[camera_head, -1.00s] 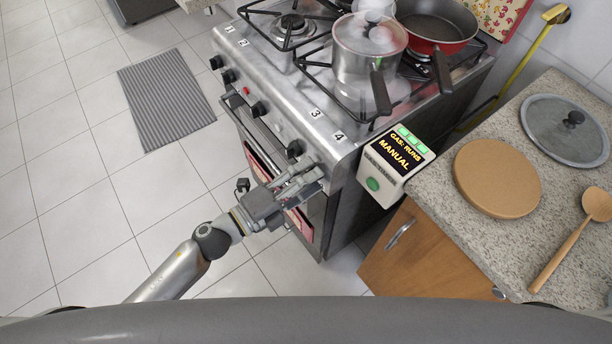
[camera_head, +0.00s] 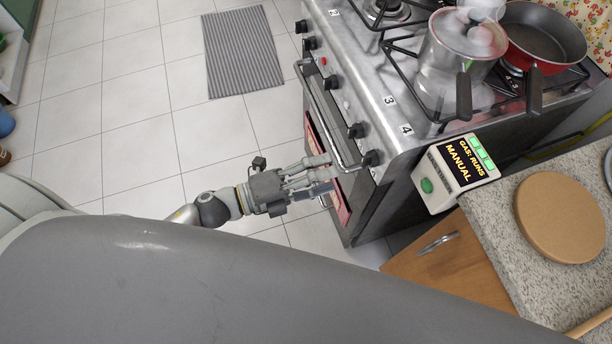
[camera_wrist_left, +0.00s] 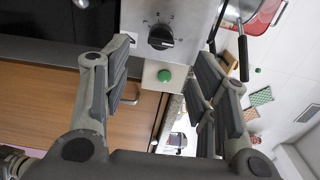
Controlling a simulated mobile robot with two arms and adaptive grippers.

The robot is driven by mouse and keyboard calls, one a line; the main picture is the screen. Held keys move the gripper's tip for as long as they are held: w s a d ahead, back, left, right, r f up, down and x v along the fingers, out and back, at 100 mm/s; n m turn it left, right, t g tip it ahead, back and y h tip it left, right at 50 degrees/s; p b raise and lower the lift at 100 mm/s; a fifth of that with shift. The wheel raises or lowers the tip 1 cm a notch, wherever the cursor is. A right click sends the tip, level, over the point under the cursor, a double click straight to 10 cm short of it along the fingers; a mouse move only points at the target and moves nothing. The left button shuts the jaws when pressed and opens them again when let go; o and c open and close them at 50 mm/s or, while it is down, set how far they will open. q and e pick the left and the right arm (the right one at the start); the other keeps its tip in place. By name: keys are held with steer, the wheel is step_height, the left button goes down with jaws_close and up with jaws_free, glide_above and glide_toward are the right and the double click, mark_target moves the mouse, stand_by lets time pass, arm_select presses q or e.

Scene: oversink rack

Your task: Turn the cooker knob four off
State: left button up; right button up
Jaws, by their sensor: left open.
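Cooker knob four (camera_head: 372,158) is a black knob at the near end of the cooker's front panel, below the printed 4. In the left wrist view the same knob (camera_wrist_left: 161,38) is seen face on, with dial marks around it and a pale line on its face. My left gripper (camera_head: 326,174) is open and empty, left of the knob and apart from it. In the wrist view its fingers (camera_wrist_left: 163,62) stand wide apart, either side of the knob's line. My right gripper is not in view.
The oven handle (camera_head: 325,120) runs along the front near the fingers. A gas box (camera_head: 455,172) reading "GAS: RUNS MANUAL" with a green button stands beside the cooker. A steel pot (camera_head: 447,70) and a red pan (camera_head: 545,40) sit on top.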

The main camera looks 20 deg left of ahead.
arm_select(q)
steer(key=v, duration=0.3)
steer(key=shift+a, duration=0.15)
stand_by(0.5)
steer(key=w+a+f+n+y+p, duration=0.1)
steer(key=a+f+n+y, duration=0.5)
steer(key=f, duration=0.6)
steer(key=w+a+f+n+y+p, duration=0.1)
steer(key=a+f+n+y, duration=0.4)
steer(key=a+f+n, duration=0.5)
steer(key=s+f+n+g+y+p, duration=0.2)
steer(key=s+f+n+g+y, duration=0.3)
steer(key=s+f, duration=0.95)
steer(key=s+d+f+n+g+h, duration=0.1)
steer(key=s+f+n+g, duration=0.3)
steer(key=s+f, duration=0.4)
steer(key=s+d+n, duration=0.1)
steer(key=s, duration=0.5)
steer(key=shift+n+g, duration=0.3)
